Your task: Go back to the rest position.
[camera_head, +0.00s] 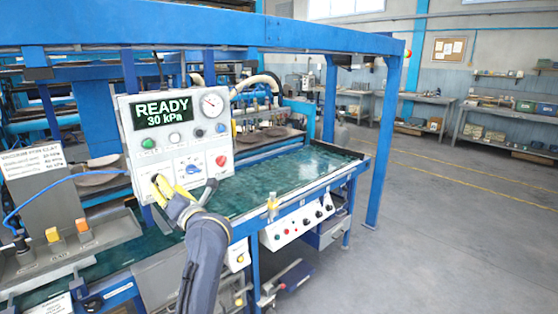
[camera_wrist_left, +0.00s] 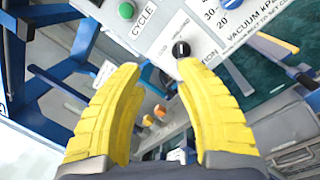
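My left gripper (camera_head: 172,189) is in front of the lower left part of a white control panel (camera_head: 180,112). It also shows in the left wrist view (camera_wrist_left: 160,72), with two yellow fingers apart and nothing between them. A black knob (camera_wrist_left: 181,49) on the panel lies just beyond the fingertips; I cannot tell whether they touch it. A green button (camera_wrist_left: 126,10) marked CYCLE and a blue knob (camera_wrist_left: 229,3) by the vacuum scale are also in that view. The panel display (camera_head: 161,113) reads READY 30 kPa. My right gripper is not in view.
A blue frame (camera_head: 390,140) stands around a long dark green bed (camera_head: 290,172). A white switch box (camera_head: 297,225) is on its front side. A grey unit with a labelled sign (camera_head: 33,160) stands at left. Open floor (camera_head: 450,215) lies to the right.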

